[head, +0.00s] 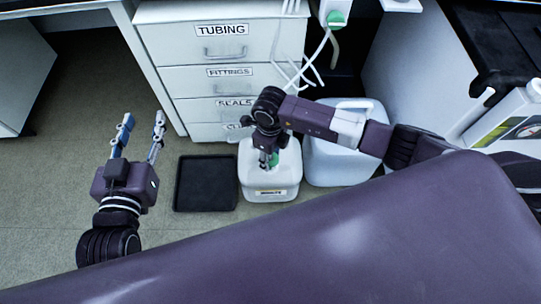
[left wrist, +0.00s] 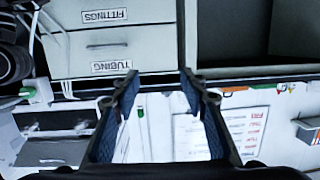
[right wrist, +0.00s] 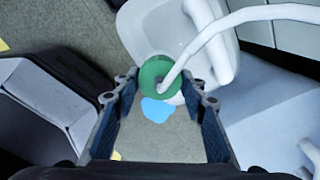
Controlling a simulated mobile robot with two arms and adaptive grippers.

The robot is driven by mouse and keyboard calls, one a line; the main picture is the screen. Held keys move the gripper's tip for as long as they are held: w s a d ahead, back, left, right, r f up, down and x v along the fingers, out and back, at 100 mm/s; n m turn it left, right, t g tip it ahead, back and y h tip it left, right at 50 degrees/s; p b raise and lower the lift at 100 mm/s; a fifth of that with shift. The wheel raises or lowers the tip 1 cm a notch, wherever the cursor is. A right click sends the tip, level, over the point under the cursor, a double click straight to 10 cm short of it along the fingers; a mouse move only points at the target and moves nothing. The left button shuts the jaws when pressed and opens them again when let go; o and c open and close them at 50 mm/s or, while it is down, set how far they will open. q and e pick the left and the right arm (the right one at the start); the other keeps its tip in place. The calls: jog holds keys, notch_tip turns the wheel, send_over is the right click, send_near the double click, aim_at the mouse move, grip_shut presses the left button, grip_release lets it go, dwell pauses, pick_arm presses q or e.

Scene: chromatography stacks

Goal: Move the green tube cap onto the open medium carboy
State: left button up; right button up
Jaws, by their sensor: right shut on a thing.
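My right gripper (head: 267,158) points down over the white carboy with a front label (head: 270,193), which stands on the floor. It is shut on a green tube cap (right wrist: 159,78) with a white tube (right wrist: 230,25) running from it. In the head view the green cap (head: 275,164) shows in part between the fingertips, over the carboy's top. In the right wrist view a white carboy (right wrist: 150,30) lies beyond the cap. The carboy's mouth is hidden, and I cannot tell whether the cap touches it. My left gripper (head: 143,118) is open and empty, at the left above the floor.
A larger white carboy (head: 350,165) stands close to the right. A black tray (head: 205,183) lies on the floor to the left. The drawer cabinet (head: 222,75) is behind. Another green cap (head: 337,19) is at the back right. Floor at the left is clear.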

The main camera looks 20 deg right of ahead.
jog(key=shift+f, duration=0.25)
jog(key=shift+f+b, duration=0.3)
jog(key=shift+b, duration=0.1)
pick_arm(q)
notch_tip(320, 180, up, 7)
jog(key=d+t+h, duration=0.1)
jog(key=t, duration=0.2)
jog(key=shift+w+t, duration=0.3)
jog(key=shift+w, duration=0.05)
pick_arm(e)
jog(key=shift+f, duration=0.35)
pick_arm(q)
jog(key=shift+d+r+b, duration=0.15)
jog(key=shift+b, duration=0.15)
dwell(0.3)
jog(key=shift+s+d+r+t+h, duration=0.15)
jog(key=shift+r+t, duration=0.25)
jog(key=shift+r, duration=0.35)
jog(key=shift+s+a+r+t+h, duration=0.15)
jog(key=shift+r+t, duration=0.25)
jog(key=shift+r, duration=0.3)
pick_arm(e)
jog(key=shift+f, duration=0.45)
pick_arm(q)
jog(key=shift+d, duration=0.15)
pick_arm(e)
jog(key=o, duration=1.2)
jog(key=shift+o, duration=0.9)
jog(key=shift+o, duration=1.4)
